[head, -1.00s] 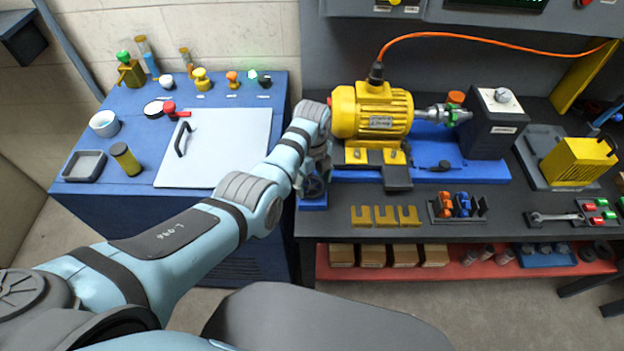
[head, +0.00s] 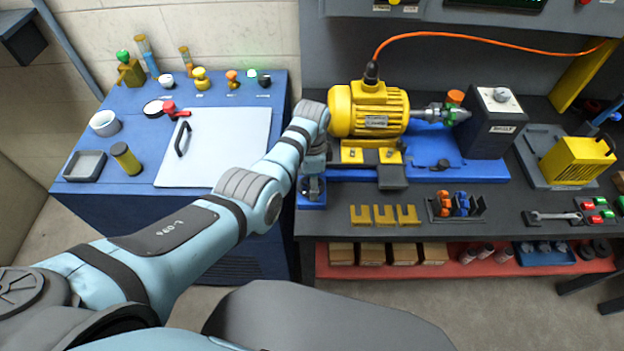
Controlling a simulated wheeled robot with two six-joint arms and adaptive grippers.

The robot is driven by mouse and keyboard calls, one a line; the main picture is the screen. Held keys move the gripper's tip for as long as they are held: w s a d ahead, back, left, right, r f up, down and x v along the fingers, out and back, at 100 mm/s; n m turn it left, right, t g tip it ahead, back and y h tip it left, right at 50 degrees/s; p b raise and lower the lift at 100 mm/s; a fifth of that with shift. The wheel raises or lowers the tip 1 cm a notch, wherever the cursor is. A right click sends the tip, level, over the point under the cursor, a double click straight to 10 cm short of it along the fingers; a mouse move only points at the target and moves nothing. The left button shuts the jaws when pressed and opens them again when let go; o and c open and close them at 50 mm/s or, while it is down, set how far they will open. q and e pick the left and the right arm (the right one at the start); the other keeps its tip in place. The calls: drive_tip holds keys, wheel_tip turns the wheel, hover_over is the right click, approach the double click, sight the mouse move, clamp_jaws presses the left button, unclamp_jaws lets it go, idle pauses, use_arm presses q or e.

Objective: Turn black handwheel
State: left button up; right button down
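My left arm reaches in from the left to the left end of the yellow motor (head: 368,108). My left gripper (head: 312,184) points down over a small blue block (head: 311,204) at the left edge of the blue motor base (head: 455,158). The black handwheel cannot be made out clearly. The spot on the small blue block is covered by the wrist and gripper. The fingers are small and dark there, so I cannot tell whether they are open, shut or touching a wheel. My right gripper is not in view.
An orange cable (head: 480,36) runs from the motor to the upper right. Yellow slotted plates (head: 384,215) and a small rack (head: 455,207) lie in front of the motor. A blue cabinet (head: 90,190) with a pale lid (head: 225,130) stands at the left.

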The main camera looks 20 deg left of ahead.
use_arm(q)
drive_tip(key=n, duration=0.6)
drive_tip(key=shift+s+f, duration=0.2)
drive_tip(key=n, duration=0.6)
drive_tip(key=shift+n, duration=0.3)
drive_tip(key=n, duration=1.2)
drive_tip(key=shift+n, duration=0.4)
drive_tip(key=o, duration=1.1)
drive_tip(key=shift+o, duration=0.2)
drive_tip(key=shift+w+r, duration=0.1)
